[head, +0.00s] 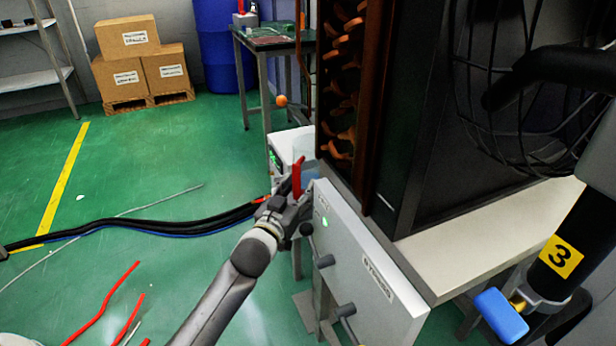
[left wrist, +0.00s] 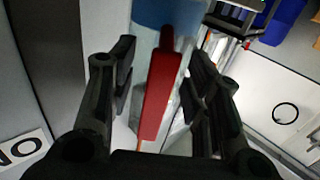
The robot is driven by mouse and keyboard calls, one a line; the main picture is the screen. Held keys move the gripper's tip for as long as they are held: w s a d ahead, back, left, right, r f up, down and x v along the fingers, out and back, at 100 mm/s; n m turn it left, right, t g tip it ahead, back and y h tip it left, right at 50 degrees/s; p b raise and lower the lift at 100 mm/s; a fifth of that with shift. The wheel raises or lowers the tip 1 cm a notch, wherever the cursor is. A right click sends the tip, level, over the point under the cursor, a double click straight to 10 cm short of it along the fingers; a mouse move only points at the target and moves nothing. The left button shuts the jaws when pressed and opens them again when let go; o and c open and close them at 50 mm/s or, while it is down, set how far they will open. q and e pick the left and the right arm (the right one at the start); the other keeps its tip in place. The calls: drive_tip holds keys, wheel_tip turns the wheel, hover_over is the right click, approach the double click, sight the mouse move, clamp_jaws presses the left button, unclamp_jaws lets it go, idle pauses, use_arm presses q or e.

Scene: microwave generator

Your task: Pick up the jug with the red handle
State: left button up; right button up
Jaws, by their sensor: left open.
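The jug (head: 306,148) is pale and see-through with a red handle (head: 297,177). It stands by the white unit beside the grey cabinet, partly hidden by my left gripper. My left gripper (head: 288,190) is right at the handle and open. In the left wrist view the red handle (left wrist: 160,98) lies between the two open black fingers, with a gap on each side. The jug's clear body and a blue part (left wrist: 168,13) show behind it.
A grey cabinet (head: 365,270) with black knobs stands close to the right of my left arm. A white unit (head: 288,148) is behind the gripper. Black cables (head: 150,228) and red strips (head: 105,303) lie on the green floor. A bench (head: 275,42) stands behind.

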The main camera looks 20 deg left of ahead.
use_arm(q)
clamp_jaws()
idle(0.3)
drive_tip(key=shift+r, duration=0.25)
idle(0.4)
